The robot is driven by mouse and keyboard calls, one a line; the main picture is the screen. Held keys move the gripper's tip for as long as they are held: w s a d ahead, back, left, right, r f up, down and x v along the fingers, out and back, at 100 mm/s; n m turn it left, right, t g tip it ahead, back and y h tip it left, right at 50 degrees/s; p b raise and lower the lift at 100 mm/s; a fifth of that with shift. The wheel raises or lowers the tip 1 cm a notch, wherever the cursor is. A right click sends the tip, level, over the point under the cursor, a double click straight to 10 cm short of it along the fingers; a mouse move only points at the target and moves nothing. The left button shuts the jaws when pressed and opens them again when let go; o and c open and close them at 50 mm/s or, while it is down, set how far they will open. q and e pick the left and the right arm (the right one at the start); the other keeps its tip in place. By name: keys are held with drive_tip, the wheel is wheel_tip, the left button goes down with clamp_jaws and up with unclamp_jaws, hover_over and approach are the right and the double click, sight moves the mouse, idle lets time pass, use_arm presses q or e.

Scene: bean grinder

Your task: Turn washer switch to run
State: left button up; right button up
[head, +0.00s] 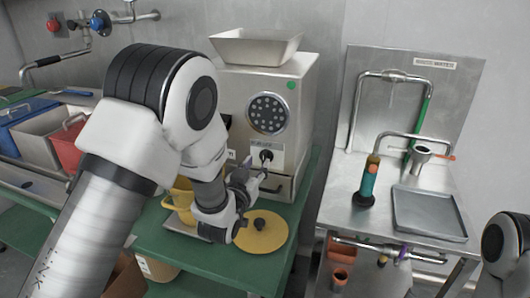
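The grey metal machine (301,110) stands on the green table and has a round perforated disc on its front. A small black switch (266,155) sits on a white label plate below that disc. The label's words are too small to read, and I cannot tell the switch's exact setting. My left gripper (261,175) is just below and in front of the switch, its fingers apart with nothing seen between them. Whether a finger touches the machine is unclear. My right gripper is out of view.
A yellow round lid (262,233) with a dark knob lies below my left gripper. A yellow jug (182,195) is partly hidden by my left arm. A steel sink stand (340,205) with a tray (428,212) is at the right.

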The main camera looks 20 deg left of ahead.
sight(263, 155)
use_arm(q)
drive_tip(key=w, duration=0.6)
drive_tip(key=shift+f+p, duration=0.3)
drive_tip(key=shift+s+r, duration=0.15)
drive_tip(key=shift+s, duration=0.05)
clamp_jaws()
drive_tip(key=shift+n, duration=0.3)
drive_tip(key=n, duration=0.2)
drive_tip(key=n+b, duration=0.1)
drive_tip(key=n, duration=0.1)
drive_tip(key=shift+a+f+b, duration=0.2)
drive_tip(key=shift+a+b, duration=0.1)
drive_tip(key=shift+a, duration=0.05)
drive_tip(key=n, duration=0.1)
drive_tip(key=n+b, duration=0.1)
drive_tip(key=n, duration=0.3)
drive_tip(key=shift+a+f, duration=0.2)
drive_tip(key=shift+a, duration=0.1)
drive_tip(key=shift+n, duration=0.3)
